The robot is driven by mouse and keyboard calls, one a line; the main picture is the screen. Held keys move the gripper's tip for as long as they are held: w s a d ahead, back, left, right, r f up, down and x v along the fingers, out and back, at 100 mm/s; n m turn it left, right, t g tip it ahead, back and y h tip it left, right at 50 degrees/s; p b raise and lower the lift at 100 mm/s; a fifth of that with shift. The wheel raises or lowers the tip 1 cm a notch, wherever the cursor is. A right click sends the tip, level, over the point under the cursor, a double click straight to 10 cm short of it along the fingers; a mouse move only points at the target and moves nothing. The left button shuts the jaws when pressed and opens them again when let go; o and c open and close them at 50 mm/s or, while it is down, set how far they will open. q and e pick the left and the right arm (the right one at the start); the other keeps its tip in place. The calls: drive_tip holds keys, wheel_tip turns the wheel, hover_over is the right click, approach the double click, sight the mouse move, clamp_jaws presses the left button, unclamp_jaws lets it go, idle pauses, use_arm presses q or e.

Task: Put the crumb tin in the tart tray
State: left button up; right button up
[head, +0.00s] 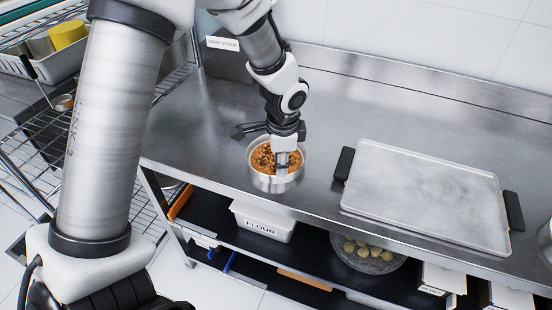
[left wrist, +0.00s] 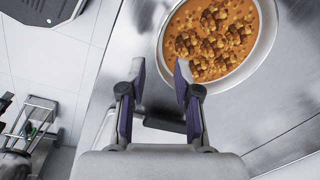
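The crumb tin (head: 267,182) is a round silver tin filled with orange-brown crumbs, upright on the steel counter. It also shows at the top of the left wrist view (left wrist: 264,62). The tart tray (head: 425,195) is a flat, empty silver tray with black handles, lying to the right of the tin. My left gripper (head: 283,172) points down at the tin. In the left wrist view its fingers (left wrist: 160,70) are apart, with the tin's rim seen between their tips and the right finger overlapping the tin. Contact cannot be told. My right gripper is out of view.
The steel counter (head: 330,118) has clear room between tin and tray. A raised back edge runs along the wall. A flour bin (head: 264,222) and a bowl of pale round pieces (head: 368,258) sit on the shelf below. A wire rack (head: 40,150) stands left.

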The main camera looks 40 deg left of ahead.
sight(283, 181)
use_arm(q)
drive_tip(key=f, duration=0.2)
drive_tip(key=w+f, duration=0.1)
drive_tip(key=f, duration=0.1)
drive_tip(key=shift+d+f, duration=0.1)
drive_tip(key=shift+f, duration=0.25)
drive_tip(key=shift+w+f, duration=0.2)
drive_tip(key=shift+f, duration=0.05)
drive_tip(key=shift+s+r, duration=0.15)
drive_tip(key=shift+s, duration=0.05)
drive_tip(key=shift+c, duration=0.4)
drive_tip(key=shift+s, duration=0.15)
clamp_jaws()
drive_tip(key=shift+r, duration=0.1)
